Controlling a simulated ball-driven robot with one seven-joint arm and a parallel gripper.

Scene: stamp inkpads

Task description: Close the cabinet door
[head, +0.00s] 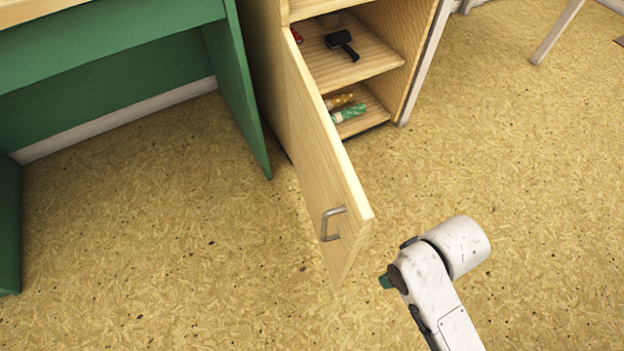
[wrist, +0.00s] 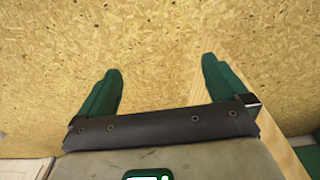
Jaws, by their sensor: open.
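The wooden cabinet door (head: 325,165) stands wide open, hinged at the cabinet's left side and swung out toward me. A metal bar handle (head: 331,223) is on its left face near the free edge. The cabinet (head: 405,62) is open behind it. My gripper (wrist: 162,76) is open with nothing between its two green fingers. In the head view only a green bit of it (head: 385,281) shows beside my white wrist, right of the door's free end; the rest is hidden. In the wrist view the door (wrist: 238,68) runs just beyond the right finger; contact cannot be told.
A black tool (head: 342,44) lies on the upper shelf, and green and yellow items (head: 346,109) lie below. A green desk (head: 238,90) stands left of the cabinet. A white leg (head: 557,32) is at upper right. The speckled floor (head: 510,160) right of the door is clear.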

